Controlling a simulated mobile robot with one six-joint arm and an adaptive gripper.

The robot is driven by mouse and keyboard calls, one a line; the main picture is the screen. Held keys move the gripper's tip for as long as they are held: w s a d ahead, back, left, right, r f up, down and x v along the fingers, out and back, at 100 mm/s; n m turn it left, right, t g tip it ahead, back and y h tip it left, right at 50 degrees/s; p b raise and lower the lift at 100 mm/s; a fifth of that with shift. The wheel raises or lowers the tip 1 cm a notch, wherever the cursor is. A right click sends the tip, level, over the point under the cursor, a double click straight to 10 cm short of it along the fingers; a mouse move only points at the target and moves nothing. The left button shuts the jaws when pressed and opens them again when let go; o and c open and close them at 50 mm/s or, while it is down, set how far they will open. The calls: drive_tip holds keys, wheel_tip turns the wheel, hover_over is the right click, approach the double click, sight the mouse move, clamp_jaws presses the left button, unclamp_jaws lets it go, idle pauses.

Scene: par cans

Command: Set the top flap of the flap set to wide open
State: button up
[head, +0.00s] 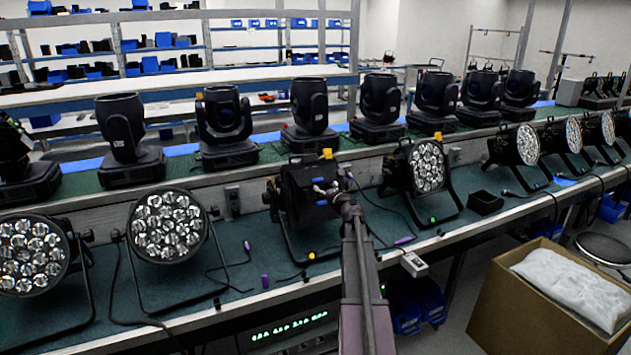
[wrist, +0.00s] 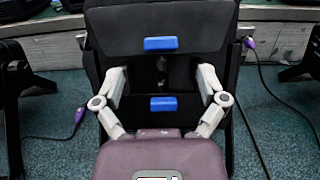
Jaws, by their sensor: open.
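The flap set is on the front of a black par can (head: 303,196) on the green bench, in the middle of the head view. In the wrist view its top flap (wrist: 125,30) is a dark panel with a blue tab (wrist: 160,43) near its lower edge. A lower flap (wrist: 140,108) with another blue tab (wrist: 162,103) lies below, with a dark gap between the two. How far the top flap is open is hard to tell. My gripper (wrist: 162,78) is open and empty in front of the gap, its fingers on either side. My gripper partly hides the lower flap.
Lit-faced par cans stand on both sides, at left (head: 168,225) and right (head: 428,167). Black moving heads (head: 308,115) line the shelf behind. Cables with purple plugs (head: 404,240) lie on the bench. A cardboard box (head: 520,300) stands at the lower right.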

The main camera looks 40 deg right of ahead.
sight(317, 180)
drive_tip(key=shift+x, duration=3.55)
drive_tip(key=c, duration=1.2)
drive_tip(key=shift+o, duration=0.2)
drive_tip(key=shift+s+a, duration=0.15)
drive_tip(key=shift+a, duration=0.4)
drive_tip(key=shift+d, duration=0.55)
